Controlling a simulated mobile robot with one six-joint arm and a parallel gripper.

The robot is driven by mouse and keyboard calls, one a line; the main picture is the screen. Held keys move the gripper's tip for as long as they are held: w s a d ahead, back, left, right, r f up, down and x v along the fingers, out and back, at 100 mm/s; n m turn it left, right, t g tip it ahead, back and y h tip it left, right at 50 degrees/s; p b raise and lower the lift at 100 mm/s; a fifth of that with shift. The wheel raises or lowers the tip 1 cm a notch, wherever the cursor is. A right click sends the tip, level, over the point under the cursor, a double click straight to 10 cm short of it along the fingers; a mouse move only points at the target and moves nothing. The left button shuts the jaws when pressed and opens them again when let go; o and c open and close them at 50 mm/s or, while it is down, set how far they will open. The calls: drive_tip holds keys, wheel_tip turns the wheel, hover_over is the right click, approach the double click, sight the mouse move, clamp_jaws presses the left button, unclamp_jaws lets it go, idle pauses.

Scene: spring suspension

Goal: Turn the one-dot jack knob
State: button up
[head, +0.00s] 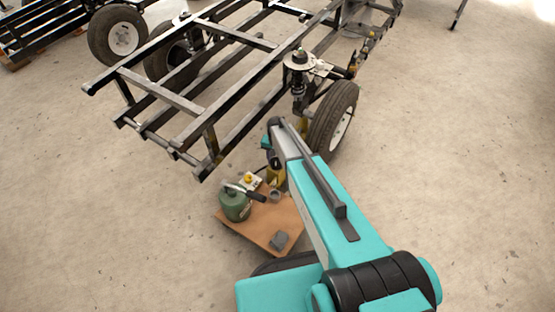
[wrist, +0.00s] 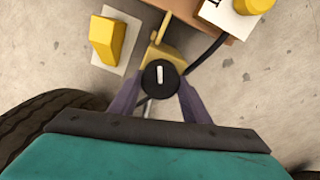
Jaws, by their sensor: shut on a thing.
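In the wrist view a round black knob (wrist: 152,83) with a short white bar on top sits at the near end of a yellow jack (wrist: 168,54). The white bar points nearly straight up in the picture. My gripper (wrist: 161,88) has one dark purple finger on each side of the knob and is shut on it. I see no dot marks on the jack, so I cannot tell its number. In the head view a yellow jack (head: 275,175) stands beside the tyre, and my arm hides the gripper and knob.
A brown board (head: 258,231) carries a green can (head: 234,204), a white box with a yellow button (head: 250,180) and a grey block (head: 279,240). A wheel (head: 333,118) and the black frame (head: 243,127) are close by. A yellow block (wrist: 104,38) stands left of the knob.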

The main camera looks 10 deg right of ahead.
sight(275, 161)
drive_tip(key=n+p, duration=0.2)
drive_tip(key=n, duration=0.4)
drive_tip(key=shift+a, duration=0.1)
drive_tip(key=n+p, duration=0.1)
drive_tip(key=n, duration=0.5)
drive_tip(key=shift+a+n, duration=0.15)
drive_tip(key=shift+n, duration=0.15)
drive_tip(key=o, duration=1)
drive_tip(key=shift+o, duration=0.2)
wheel_tip(275, 161, up, 14)
drive_tip(key=p, duration=0.1)
drive_tip(key=shift+p, duration=0.3)
drive_tip(key=shift+f, duration=0.1)
